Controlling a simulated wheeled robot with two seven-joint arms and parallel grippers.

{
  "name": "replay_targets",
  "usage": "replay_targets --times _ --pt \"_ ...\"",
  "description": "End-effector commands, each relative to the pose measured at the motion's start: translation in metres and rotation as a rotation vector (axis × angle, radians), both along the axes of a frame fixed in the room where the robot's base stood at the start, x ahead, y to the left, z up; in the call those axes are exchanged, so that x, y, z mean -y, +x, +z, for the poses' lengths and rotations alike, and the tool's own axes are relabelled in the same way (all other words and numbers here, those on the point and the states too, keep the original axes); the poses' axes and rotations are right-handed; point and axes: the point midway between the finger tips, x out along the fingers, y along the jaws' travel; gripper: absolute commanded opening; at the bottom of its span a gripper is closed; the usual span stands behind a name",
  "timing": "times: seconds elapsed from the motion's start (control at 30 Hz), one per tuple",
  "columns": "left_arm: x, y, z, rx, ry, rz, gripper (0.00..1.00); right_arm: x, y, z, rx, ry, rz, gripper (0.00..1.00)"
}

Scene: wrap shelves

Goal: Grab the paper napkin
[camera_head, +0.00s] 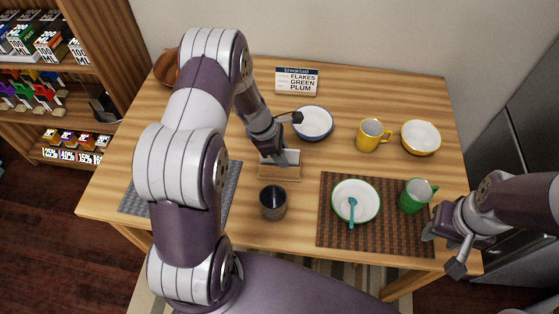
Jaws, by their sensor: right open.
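A small wooden holder (279,172) stands near the middle of the table. A pale grey-white piece, which may be the paper napkin (289,158), shows at its top, but I cannot tell it clearly from my gripper's parts. My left gripper (279,150) points down right at the holder, and its fingertips are hard to make out, so I cannot tell whether it is open or shut. My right gripper (442,248) is open and empty by the table's front right corner, close to the green mug (414,196).
A dark cup (273,203) stands just in front of the holder. A blue-rimmed bowl (313,123), yellow mug (370,135) and yellow bowl (421,138) stand behind. A white bowl (343,212) with a teal spoon (352,211) sits on a brown mat (375,237). A sign (296,81) stands at the back.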

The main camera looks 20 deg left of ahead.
Motion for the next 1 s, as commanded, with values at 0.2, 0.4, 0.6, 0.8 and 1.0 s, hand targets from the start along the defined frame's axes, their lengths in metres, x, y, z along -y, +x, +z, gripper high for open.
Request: replay_targets --times 0.2,0.4,0.6,0.8,1.0 --pt "0.0 0.0 -0.002 0.0 0.0 0.0 0.37 0.0 0.0 -0.001 0.0 0.0 0.0 0.43" --pt "0.0 0.0 -0.002 0.0 0.0 0.0 0.31 0.0 0.0 -0.001 0.0 0.0 0.0 0.43" --pt "0.0 0.0 -0.002 0.0 0.0 0.0 0.0 0.0 0.0 -0.001 0.0 0.0 0.0 0.43" --pt "0.0 0.0 -0.002 0.0 0.0 0.0 0.0 0.0 0.0 -0.001 0.0 0.0 0.0 0.43" --pt "0.0 0.001 0.015 0.003 0.0 -0.002 0.0 0.0 0.0 0.003 0.0 0.0 0.0 0.43"
